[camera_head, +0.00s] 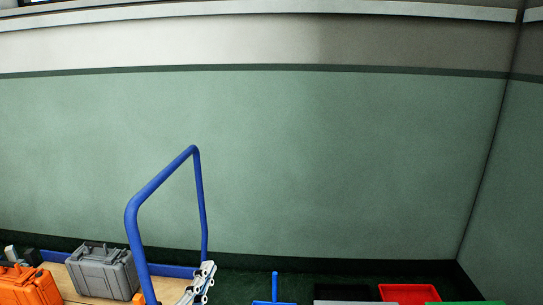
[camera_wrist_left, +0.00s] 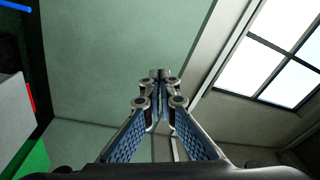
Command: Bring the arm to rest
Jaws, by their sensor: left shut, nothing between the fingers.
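My left gripper (camera_head: 204,275) shows at the bottom of the head view, in front of the blue handle of a trolley. In the left wrist view the left gripper (camera_wrist_left: 160,78) is shut, its fingertips together and nothing between them. The rest of my left arm lies below the head view's edge. My right gripper is in neither view.
The trolley's blue handle (camera_head: 137,235) rises at the left. A grey case (camera_head: 103,272) and an orange case (camera_head: 25,287) sit beside it. A red bin (camera_head: 409,292) and a green one (camera_head: 467,303) show at lower right. Bare green wall (camera_head: 330,160) fills the middle.

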